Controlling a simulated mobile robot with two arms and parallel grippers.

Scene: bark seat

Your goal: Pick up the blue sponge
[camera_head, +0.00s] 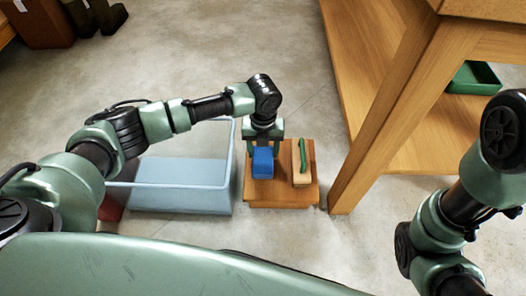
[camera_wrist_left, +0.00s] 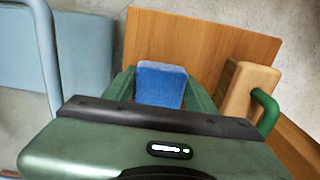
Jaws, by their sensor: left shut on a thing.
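The blue sponge (camera_head: 263,163) is at the left part of a small wooden stand (camera_head: 283,195) in the head view. My left gripper (camera_head: 263,147) is above it, pointing down, and is shut on the sponge. In the left wrist view the sponge (camera_wrist_left: 160,84) sits between the two green fingers of my left gripper (camera_wrist_left: 161,92), with the wooden top (camera_wrist_left: 205,35) around it. I cannot tell whether the sponge touches the wood. My right arm shows at the right edge of the head view, but its gripper is not visible.
A wooden brush with a green handle (camera_head: 302,165) lies right of the sponge. A pale blue bin (camera_head: 180,172) stands left of the stand. A wooden table (camera_head: 385,110) is to the right, with a green tray (camera_head: 474,79) on its lower shelf.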

